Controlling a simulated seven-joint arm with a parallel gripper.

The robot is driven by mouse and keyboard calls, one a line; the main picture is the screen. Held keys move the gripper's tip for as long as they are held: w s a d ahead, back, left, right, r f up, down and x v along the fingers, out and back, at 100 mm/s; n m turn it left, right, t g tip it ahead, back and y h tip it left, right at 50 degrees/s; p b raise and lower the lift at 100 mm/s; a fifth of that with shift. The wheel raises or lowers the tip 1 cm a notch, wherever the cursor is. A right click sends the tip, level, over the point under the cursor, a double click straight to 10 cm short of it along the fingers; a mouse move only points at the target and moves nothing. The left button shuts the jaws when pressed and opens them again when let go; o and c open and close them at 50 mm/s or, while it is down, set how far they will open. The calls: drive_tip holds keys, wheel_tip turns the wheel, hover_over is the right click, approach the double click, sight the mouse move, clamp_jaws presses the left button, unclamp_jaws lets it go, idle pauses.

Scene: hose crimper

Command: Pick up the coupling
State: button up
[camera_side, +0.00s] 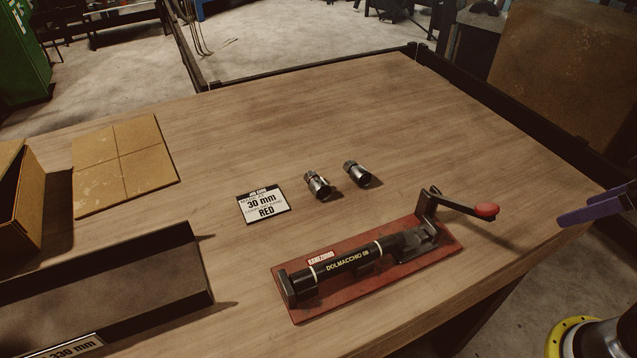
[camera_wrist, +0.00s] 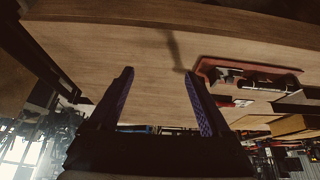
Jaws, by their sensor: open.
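Two metal couplings stand on the wooden table in the side view: a left coupling (camera_side: 317,185) and a right coupling (camera_side: 356,173). They are close together but apart, behind the crimper. My gripper (camera_side: 600,206) is at the right edge of the side view, beyond the table's edge and well away from both couplings; only part of it shows. In the wrist view my gripper (camera_wrist: 158,88) has its two purple-padded fingers spread wide, with nothing between them. I cannot make out the couplings in the wrist view.
The crimper (camera_side: 362,264) on its red base, with a red-knobbed crank (camera_side: 486,210), lies between the couplings and the front edge. A "30 mm RED" card (camera_side: 263,204) lies left of the couplings. A dark tray (camera_side: 207,290) and cardboard (camera_side: 125,167) are at left. The table's back is clear.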

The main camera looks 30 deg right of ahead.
drive_tip(key=shift+o, duration=1)
